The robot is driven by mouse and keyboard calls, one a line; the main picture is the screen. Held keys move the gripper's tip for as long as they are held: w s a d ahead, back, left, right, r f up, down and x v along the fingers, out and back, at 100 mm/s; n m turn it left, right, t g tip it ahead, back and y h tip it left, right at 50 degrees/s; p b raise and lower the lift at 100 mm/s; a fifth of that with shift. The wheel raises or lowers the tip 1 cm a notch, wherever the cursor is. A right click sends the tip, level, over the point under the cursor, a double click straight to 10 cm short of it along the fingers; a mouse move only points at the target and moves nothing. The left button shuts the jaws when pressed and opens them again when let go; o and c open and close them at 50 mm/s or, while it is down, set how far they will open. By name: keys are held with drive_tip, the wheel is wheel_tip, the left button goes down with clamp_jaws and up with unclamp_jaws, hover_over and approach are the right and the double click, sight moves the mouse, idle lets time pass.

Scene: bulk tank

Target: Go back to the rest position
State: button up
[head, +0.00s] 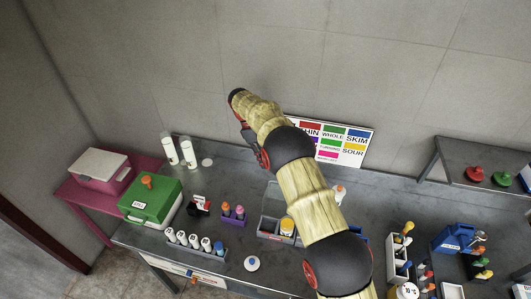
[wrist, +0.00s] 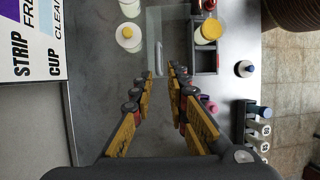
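My arm reaches up over the bench from the bottom of the head view and bends down at its far end. My gripper (head: 263,160) hangs above the back of the bench, partly hidden by my arm. In the wrist view my gripper (wrist: 163,72) has its two yellow-padded fingers apart, with bare bench top showing between them. Nothing is held.
The grey bench (head: 225,165) holds a green box (head: 150,202), white bottles (head: 188,152), a grey divided tray (head: 270,225) and a white rack (head: 391,258). A colour-labelled sign (head: 345,143) stands at the wall. A shelf (head: 480,155) is at right.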

drive_tip(key=s+f+m, duration=0.4)
drive_tip(key=f, duration=0.1)
drive_tip(key=s+d+r+m+t+y+b, duration=0.1)
drive_tip(key=s+d+r+m+y+b, duration=0.15)
drive_tip(key=s+r, duration=0.5)
drive_tip(key=s+d+r+m+t+y+b, duration=0.15)
drive_tip(key=s+r+m+b, duration=0.25)
drive_tip(key=s, duration=0.7)
drive_tip(key=s+d+r+m+t+b, duration=0.1)
drive_tip(key=s+b, duration=0.4)
drive_tip(key=s, duration=0.6)
drive_tip(key=s+d+r+m+t+b, duration=0.1)
drive_tip(key=s+d+t+b, duration=0.3)
drive_tip(key=s, duration=0.6)
drive_tip(key=shift+s+d+m+t+b, duration=0.4)
drive_tip(key=shift+d+m+b, duration=0.4)
drive_tip(key=shift+d, duration=0.4)
